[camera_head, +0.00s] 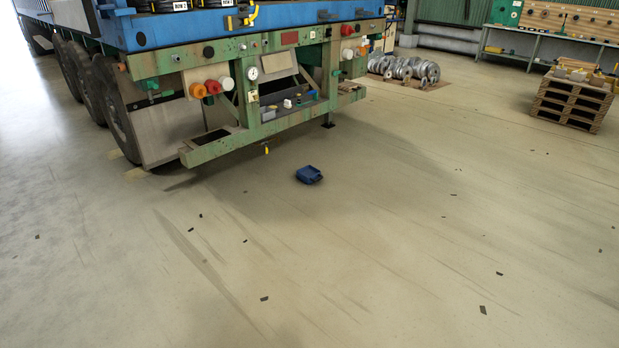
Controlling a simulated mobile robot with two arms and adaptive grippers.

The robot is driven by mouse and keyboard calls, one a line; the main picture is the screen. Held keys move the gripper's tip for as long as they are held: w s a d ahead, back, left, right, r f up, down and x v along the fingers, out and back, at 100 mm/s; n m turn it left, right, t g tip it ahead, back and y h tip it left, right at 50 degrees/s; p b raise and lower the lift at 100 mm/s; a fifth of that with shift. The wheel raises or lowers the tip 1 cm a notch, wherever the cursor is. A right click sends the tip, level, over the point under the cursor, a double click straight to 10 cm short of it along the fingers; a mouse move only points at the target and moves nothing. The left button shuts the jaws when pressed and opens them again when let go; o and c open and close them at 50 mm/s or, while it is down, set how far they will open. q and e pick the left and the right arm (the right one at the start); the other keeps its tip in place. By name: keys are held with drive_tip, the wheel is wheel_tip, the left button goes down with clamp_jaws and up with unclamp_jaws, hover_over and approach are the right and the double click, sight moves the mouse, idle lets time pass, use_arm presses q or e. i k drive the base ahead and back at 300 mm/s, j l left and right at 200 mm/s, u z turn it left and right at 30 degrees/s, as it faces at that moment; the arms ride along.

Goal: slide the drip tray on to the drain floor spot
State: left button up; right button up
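A small dark blue object (309,175) lies on the concrete floor in front of the green trailer end. It looks like a shallow container and may be the drip tray, but it is too small to tell. A small yellow-tipped part (267,150) hangs below the trailer's lower beam. No clearly marked drain spot can be picked out on the floor. Neither of my grippers is in view.
A blue and green trailer (245,100) with big wheels (110,100) fills the upper left. Metal coils (405,69), stacked pallets (570,102) and a workbench (545,45) stand at the back right. The floor (400,250) in front is open, with scattered dark scraps.

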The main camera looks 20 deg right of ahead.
sight(308, 174)
drive_tip(key=i+z, duration=0.25)
drive_tip(key=z, duration=0.15)
drive_tip(key=i+j, duration=0.1)
drive_tip(key=i, duration=4.7)
drive_tip(key=l+z, duration=0.05)
drive_tip(key=l, duration=0.05)
